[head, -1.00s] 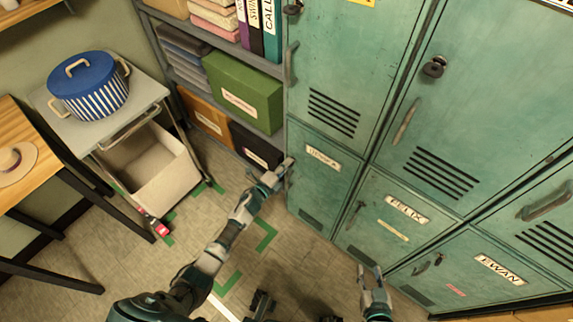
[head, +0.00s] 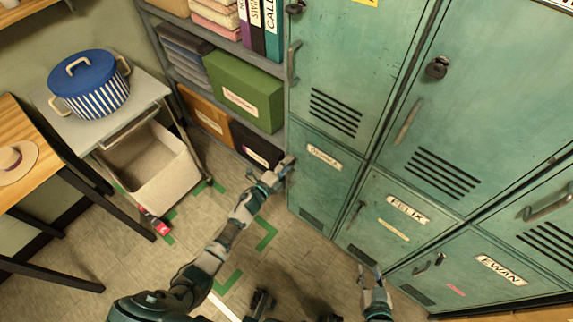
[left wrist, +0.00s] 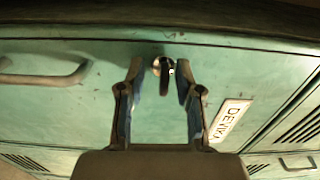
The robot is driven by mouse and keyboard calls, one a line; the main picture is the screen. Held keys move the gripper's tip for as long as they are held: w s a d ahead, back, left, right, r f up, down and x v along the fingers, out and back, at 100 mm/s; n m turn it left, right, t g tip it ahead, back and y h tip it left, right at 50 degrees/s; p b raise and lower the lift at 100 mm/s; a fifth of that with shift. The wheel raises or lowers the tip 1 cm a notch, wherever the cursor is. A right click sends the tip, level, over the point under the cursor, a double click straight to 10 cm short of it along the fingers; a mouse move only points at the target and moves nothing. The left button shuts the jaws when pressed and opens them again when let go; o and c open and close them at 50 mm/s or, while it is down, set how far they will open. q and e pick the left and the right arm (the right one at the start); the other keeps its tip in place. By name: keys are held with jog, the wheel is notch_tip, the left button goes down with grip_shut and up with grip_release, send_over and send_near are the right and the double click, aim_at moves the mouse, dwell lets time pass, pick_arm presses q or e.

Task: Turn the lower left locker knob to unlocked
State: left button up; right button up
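The lower left locker (head: 318,190) is a worn green door with a white name label (head: 323,158). Its dark knob (left wrist: 165,76) shows in the left wrist view, on a round metal base near the door's edge. My left gripper (head: 284,168) is at this locker's left edge and hides the knob in the head view. In the left wrist view its two fingers (left wrist: 159,70) are apart, one on each side of the knob, with gaps visible. I cannot tell whether either touches it. My right gripper (head: 370,273) is open and empty, low before the lower lockers.
A curved handle (left wrist: 45,75) is left of the knob in the wrist view. Shelves with a green box (head: 243,91) and a black box (head: 256,146) stand left of the lockers. A trolley carries a blue pot (head: 90,85). The floor before the lockers is mostly clear.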

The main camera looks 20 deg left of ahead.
pick_arm(q)
jog(key=v, duration=1.2)
